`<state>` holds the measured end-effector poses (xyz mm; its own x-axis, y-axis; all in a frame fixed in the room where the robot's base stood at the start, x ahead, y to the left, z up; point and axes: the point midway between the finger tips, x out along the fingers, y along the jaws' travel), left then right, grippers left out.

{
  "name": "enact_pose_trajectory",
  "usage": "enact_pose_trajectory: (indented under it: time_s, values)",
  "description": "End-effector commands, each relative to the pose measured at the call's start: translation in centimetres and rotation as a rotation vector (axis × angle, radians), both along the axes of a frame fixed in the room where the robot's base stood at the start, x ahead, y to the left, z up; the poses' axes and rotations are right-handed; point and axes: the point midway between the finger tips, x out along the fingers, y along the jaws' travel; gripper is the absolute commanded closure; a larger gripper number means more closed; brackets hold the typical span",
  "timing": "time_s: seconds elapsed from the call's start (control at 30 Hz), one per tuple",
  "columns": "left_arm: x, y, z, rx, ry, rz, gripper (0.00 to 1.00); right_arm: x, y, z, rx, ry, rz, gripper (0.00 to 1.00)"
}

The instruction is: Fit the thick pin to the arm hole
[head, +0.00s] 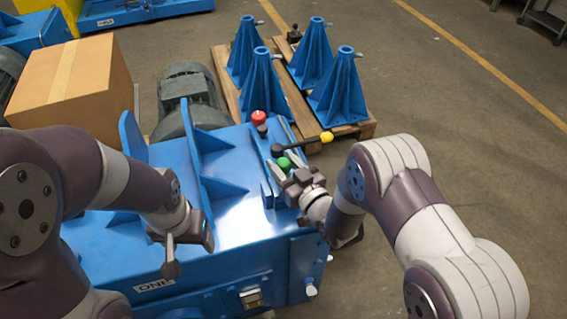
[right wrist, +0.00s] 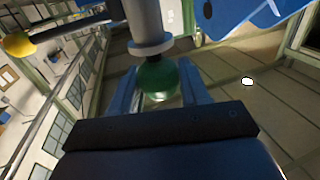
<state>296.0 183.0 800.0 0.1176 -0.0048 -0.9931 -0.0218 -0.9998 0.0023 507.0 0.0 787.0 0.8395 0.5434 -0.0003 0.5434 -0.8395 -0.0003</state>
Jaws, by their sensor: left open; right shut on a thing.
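My right gripper (head: 293,180) is shut on the green knob (head: 284,163) of a pin beside the lever arm. In the right wrist view the green knob (right wrist: 158,80) sits between the two fingers (right wrist: 158,95), with a grey collar and shaft (right wrist: 146,25) pointing away from the gripper. The black arm (head: 296,146) ends in a yellow ball (head: 326,137); the ball also shows in the right wrist view (right wrist: 18,45). The arm hole and the pin's tip are hidden, so I cannot tell whether the pin is in it. My left gripper (head: 172,258) is open and empty above the blue housing.
A red knob (head: 258,117) stands on the blue housing (head: 235,225) behind the arm. A grey motor (head: 187,85) and a cardboard box (head: 75,80) are at the back left. Blue cone stands (head: 337,95) on a wooden pallet (head: 362,131) are behind.

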Motion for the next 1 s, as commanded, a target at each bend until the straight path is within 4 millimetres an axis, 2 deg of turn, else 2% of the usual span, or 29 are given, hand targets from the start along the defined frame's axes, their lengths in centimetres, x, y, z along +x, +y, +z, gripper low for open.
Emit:
enact_pose_trajectory:
  time_s: [1.0]
  values:
    - [0.0, 0.0, -2.3, 0.0, 0.0, 0.0, 0.29, 0.0, 0.0, -2.6, 0.001, -0.002, 0.0, 0.96]
